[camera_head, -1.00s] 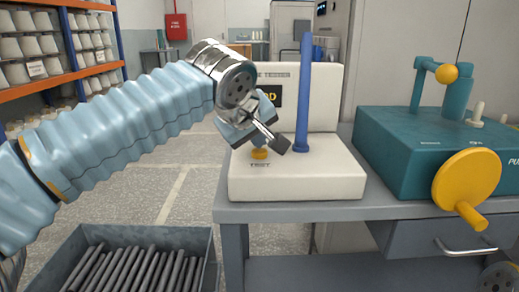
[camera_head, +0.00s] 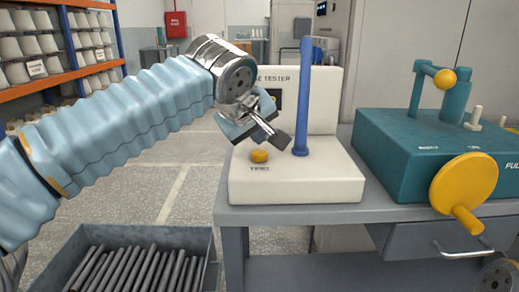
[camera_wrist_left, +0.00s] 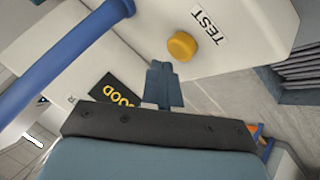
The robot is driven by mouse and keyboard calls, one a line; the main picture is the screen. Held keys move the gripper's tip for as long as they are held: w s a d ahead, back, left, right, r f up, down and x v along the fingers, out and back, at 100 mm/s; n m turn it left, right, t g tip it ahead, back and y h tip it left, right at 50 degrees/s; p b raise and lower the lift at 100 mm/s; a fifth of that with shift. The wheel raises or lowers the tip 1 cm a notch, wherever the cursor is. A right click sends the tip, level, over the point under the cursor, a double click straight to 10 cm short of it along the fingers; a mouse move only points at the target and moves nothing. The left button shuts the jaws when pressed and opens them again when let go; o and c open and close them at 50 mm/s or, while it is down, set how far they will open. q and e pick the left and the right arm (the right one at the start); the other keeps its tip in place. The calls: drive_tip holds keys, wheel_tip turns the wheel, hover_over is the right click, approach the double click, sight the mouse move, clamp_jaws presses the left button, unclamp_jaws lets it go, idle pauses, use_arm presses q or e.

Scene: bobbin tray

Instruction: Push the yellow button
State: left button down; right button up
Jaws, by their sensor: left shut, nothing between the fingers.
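The yellow button (camera_head: 259,156) sits on the front left of the cream tester's base (camera_head: 310,188), above the label TEST. It also shows in the left wrist view (camera_wrist_left: 182,46), uncovered, beside its TEST label. My left gripper (camera_head: 280,141) is shut and empty. Its fingertips are just above and to the right of the button in the head view, near the blue post (camera_head: 303,95), with a gap to the button. In the wrist view the shut fingers (camera_wrist_left: 163,85) point toward the button and look apart from it. The tester's display (camera_wrist_left: 115,117) reads GOOD in the wrist view. My right gripper is not in view.
The blue post stands upright close to the right of my fingertips. A teal machine (camera_head: 395,155) with a yellow handwheel (camera_head: 465,180) stands right on the grey bench (camera_head: 285,214). A bin (camera_head: 205,240) of dark rods is at lower left. Shelves of cones stand behind left.

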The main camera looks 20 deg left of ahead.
sight(257, 153)
use_arm(q)
drive_tip(key=shift+r, duration=0.1)
wheel_tip(257, 153, up, 5)
drive_tip(key=p, duration=0.4)
drive_tip(key=shift+p, duration=0.3)
idle(0.4)
